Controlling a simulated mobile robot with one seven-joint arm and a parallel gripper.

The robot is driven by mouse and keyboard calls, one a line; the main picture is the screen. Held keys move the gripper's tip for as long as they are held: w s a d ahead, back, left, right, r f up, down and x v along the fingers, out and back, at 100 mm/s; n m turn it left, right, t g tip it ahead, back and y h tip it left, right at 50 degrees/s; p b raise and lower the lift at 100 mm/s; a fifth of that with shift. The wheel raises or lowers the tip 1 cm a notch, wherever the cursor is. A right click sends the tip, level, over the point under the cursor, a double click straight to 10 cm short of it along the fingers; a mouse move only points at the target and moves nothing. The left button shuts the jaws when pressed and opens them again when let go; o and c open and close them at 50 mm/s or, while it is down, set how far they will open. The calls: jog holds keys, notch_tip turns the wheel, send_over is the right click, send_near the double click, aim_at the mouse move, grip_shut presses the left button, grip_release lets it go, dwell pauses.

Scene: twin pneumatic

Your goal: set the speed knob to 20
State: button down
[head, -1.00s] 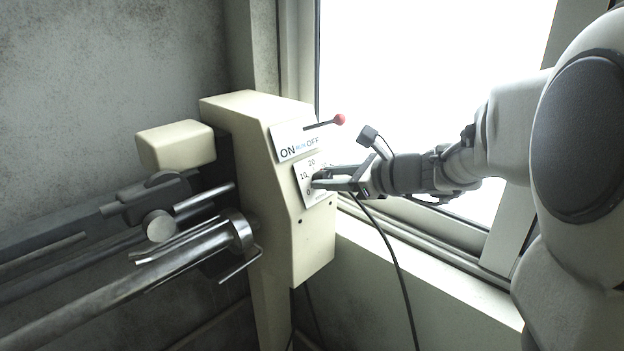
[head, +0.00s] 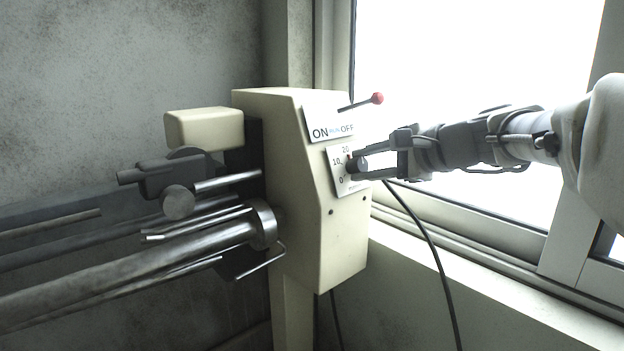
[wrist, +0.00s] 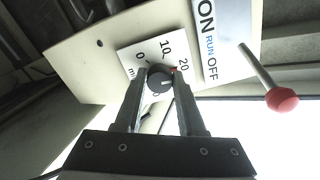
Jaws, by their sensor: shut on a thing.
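The speed knob (wrist: 159,80) is a dark round knob on a white dial plate (wrist: 139,60) printed 0, 10 and 20. In the wrist view my gripper (wrist: 160,86) has one finger on each side of the knob, shut on it. A small red mark shows at the knob's edge, beside the 20, and a pale line crosses the knob's face. In the head view the knob (head: 358,165) sits between my fingertips (head: 361,164), with the dial plate (head: 337,174) behind it. Part of the dial's lower scale is hidden by the fingers.
An ON/RUN/OFF plate (head: 322,123) with a red-tipped lever (head: 377,98) is just above the dial on the cream machine housing (head: 300,235). A black cable (head: 434,245) hangs below my gripper. A window (head: 440,60) is behind the arm.

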jog(key=shift+f+n+b, duration=0.1)
jog(key=shift+n+b, duration=0.35)
jog(key=shift+n, duration=0.05)
jog(key=c, duration=0.5)
grip_release()
jog(key=v, duration=1.7)
jog(key=shift+s+p, duration=0.25)
jog(key=shift+p, duration=0.05)
